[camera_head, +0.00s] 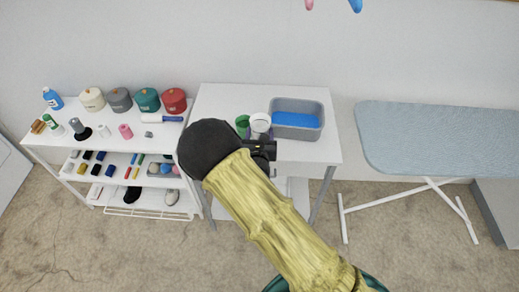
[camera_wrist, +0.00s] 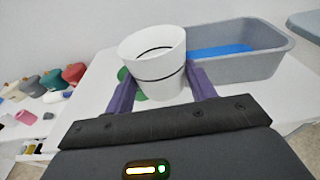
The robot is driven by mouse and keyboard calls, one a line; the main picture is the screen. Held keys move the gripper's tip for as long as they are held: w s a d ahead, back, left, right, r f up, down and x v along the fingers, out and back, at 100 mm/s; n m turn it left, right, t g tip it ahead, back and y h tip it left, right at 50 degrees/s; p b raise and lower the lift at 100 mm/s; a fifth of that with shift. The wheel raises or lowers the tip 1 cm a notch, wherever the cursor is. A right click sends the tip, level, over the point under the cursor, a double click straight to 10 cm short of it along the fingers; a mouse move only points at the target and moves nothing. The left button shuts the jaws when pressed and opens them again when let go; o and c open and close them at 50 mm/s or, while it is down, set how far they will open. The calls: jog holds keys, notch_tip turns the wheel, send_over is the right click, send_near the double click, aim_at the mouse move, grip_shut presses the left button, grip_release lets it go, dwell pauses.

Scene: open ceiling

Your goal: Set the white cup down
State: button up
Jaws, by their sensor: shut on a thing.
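The white cup (camera_wrist: 158,72) is between the two purple fingers of my gripper (camera_wrist: 160,88) in the wrist view. The cup is nearly upright, open at the top, with a dark line around its body. My gripper is shut on it. In the head view the cup (camera_head: 260,122) shows over the white table (camera_head: 215,105), just beyond my gripper (camera_head: 258,138). I cannot tell whether the cup's base touches the table, as my gripper hides it.
A grey bin (camera_head: 297,105) with a blue bottom stands right of the cup. A green object (camera_head: 242,121) is close at its left. A white shelf cart (camera_head: 60,150) with several pots stands at the left, and an ironing board (camera_head: 430,135) at the right. The table's back left is clear.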

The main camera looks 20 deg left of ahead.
jog(key=shift+f, duration=1.9)
jog(key=shift+f, duration=2.1)
jog(key=shift+f, duration=0.15)
jog(key=o, duration=1)
jog(key=shift+o, duration=0.2)
